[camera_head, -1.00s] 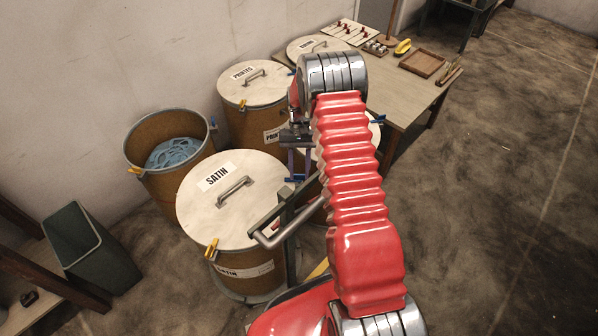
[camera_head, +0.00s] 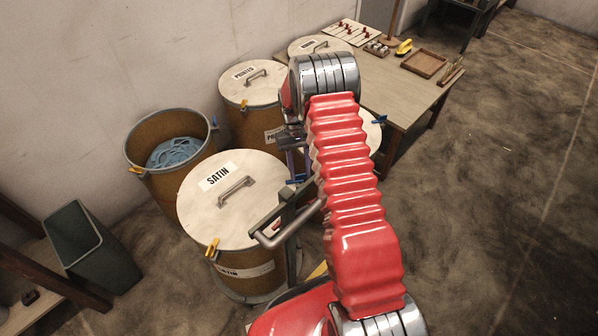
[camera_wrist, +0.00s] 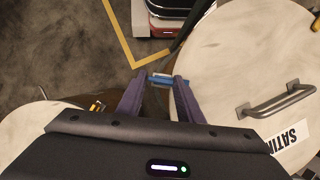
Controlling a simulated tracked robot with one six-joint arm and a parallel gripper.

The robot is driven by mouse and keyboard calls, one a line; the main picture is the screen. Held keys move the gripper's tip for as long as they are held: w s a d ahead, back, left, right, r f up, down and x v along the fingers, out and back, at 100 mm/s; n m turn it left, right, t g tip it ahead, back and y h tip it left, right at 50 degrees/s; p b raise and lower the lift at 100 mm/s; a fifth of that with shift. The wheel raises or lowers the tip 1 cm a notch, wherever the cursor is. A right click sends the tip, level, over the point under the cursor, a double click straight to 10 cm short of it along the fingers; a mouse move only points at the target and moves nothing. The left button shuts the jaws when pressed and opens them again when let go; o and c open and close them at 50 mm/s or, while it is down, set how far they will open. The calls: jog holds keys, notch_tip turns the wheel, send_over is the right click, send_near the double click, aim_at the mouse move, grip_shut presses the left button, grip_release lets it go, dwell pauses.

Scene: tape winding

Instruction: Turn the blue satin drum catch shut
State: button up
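The satin drum (camera_head: 250,275), brown with a pale lid (camera_head: 240,215) marked SATIN, stands in the centre of the head view. Its lid also fills the right of the wrist view (camera_wrist: 245,60). A blue catch (camera_wrist: 166,81) shows at the lid's edge in the wrist view. My gripper (camera_wrist: 161,80) is open, with its two dark fingers apart and their tips at the blue catch. I cannot tell whether they touch it. In the head view my gripper (camera_head: 296,170) is over the lid's far right edge, partly hidden by my red arm. A yellow catch (camera_head: 212,248) is on the drum's near side.
A drum marked PRINTED (camera_head: 250,85) stands behind, and an open drum with blue ribbon (camera_head: 172,155) is at left. Another pale lid (camera_wrist: 45,115) lies close left of my gripper in the wrist view. A wooden table (camera_head: 410,100) is behind right; open floor lies right.

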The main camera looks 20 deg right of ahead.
jog(key=o, duration=0.4)
jog(key=v, duration=1.3)
jog(key=shift+w+r, duration=0.15)
jog(key=shift+r, duration=0.2)
